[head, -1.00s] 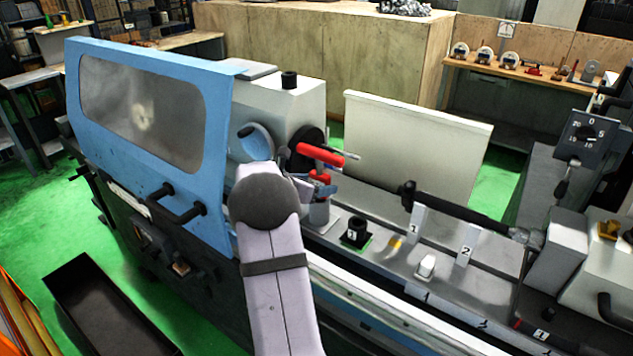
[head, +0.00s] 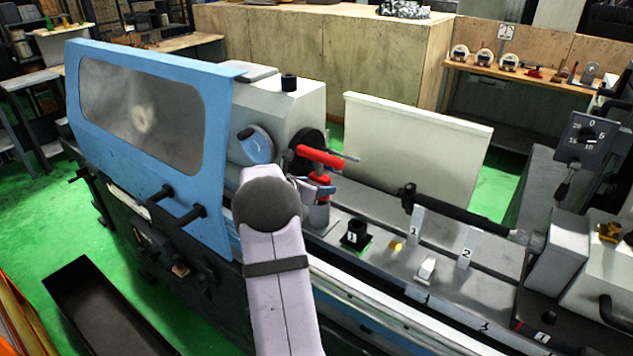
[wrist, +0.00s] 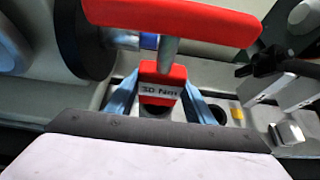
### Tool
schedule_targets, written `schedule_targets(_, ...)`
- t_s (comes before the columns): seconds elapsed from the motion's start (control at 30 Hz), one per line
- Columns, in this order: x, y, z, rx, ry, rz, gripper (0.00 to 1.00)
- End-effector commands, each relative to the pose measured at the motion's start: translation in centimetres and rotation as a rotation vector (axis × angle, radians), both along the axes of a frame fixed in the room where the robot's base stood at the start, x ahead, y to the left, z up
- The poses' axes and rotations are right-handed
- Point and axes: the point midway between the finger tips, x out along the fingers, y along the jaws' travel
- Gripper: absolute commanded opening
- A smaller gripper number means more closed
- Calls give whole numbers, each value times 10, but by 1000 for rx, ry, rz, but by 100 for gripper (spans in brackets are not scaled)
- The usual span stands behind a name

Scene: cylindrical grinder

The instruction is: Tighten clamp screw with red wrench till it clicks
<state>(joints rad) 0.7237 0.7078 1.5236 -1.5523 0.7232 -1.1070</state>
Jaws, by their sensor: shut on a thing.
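The red wrench shows in the head view (head: 320,157) as a red bar handle beside the dark chuck. In the wrist view its red bar (wrist: 175,20) crosses the top, with a grey shaft running down to a red block (wrist: 160,84) labelled "30 Nm". My gripper (wrist: 160,97) is shut on that block, one blue finger on each side. In the head view my gripper (head: 318,188) is partly hidden by my own arm. A grey cylindrical stand (head: 319,214) is just below it. The wrench's lower end is hidden, and I cannot make out the clamp screw.
The dark chuck (head: 309,143) and headstock (head: 275,108) are close on the left. A blue guard (head: 215,160) stands left of my arm. A pale panel (head: 415,145) stands behind. A black block (head: 355,233) and number plates (head: 415,224) are on the bed to the right.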

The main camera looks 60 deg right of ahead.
Motion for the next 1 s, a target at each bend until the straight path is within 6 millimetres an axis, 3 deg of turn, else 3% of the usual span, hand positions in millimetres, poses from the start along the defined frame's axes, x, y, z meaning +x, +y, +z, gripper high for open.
schedule_targets(1.0,1,-1,70,-5,-3,-1,8)
